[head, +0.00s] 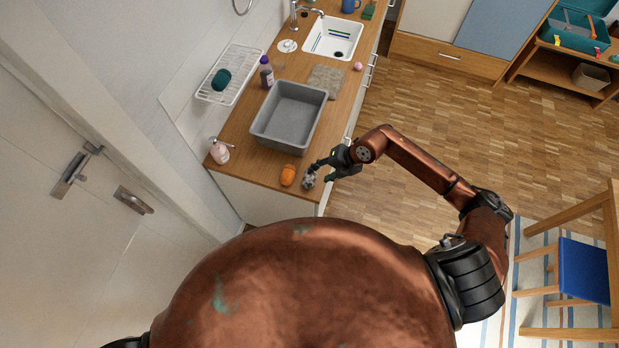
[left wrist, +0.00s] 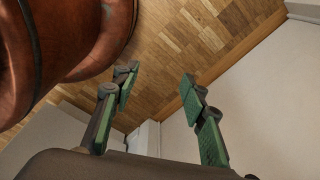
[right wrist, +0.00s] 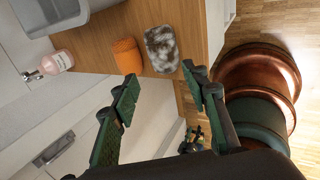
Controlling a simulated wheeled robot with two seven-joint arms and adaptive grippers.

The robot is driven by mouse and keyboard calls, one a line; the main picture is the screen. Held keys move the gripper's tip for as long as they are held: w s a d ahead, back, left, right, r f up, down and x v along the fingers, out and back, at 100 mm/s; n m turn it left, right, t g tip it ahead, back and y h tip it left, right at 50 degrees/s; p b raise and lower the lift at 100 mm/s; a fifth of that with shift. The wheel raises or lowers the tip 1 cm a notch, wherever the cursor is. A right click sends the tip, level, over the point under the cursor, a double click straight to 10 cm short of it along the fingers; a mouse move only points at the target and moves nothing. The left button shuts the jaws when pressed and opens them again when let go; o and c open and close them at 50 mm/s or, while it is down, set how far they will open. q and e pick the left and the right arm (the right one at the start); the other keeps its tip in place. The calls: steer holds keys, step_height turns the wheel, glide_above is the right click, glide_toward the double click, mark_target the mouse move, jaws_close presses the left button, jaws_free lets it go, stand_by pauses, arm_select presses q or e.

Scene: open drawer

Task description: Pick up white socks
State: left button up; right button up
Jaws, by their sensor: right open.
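A mottled white and grey-brown bundle, the only thing in view resembling white socks (head: 308,181), lies near the front edge of the wooden counter. It also shows in the right wrist view (right wrist: 161,48), just beyond the fingertips. My right gripper (head: 319,173) is open beside it, on its right in the head view. In the right wrist view the gripper (right wrist: 158,74) has its fingers spread, with nothing between them. My left gripper (left wrist: 160,75) is open and empty, seen only in the left wrist view, facing floor and a pale wall.
An orange bundle (head: 288,175) lies just left of the white one. A grey tub (head: 287,117) stands behind them on the counter (head: 232,136), with a pink soap bottle (head: 219,151) at the left edge. A purple-capped bottle (head: 267,72) and sink (head: 333,37) are farther back.

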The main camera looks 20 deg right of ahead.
mark_target(312, 180)
steer(key=x, duration=0.2)
steer(key=p+x, duration=0.1)
steer(key=x, duration=0.4)
steer(key=shift+s+d+f, duration=0.15)
steer(key=shift+s, duration=0.1)
steer(key=shift+w+f, duration=0.1)
steer(key=shift+f, duration=0.1)
arm_select(q)
steer(key=shift+w+r, duration=0.75)
steer(key=shift+r, duration=0.05)
arm_select(e)
steer(key=shift+f, duration=0.1)
steer(key=shift+c, duration=0.3)
steer(key=shift+c, duration=0.8)
arm_select(q)
steer(key=shift+s, duration=0.2)
arm_select(e)
steer(key=c, duration=0.7)
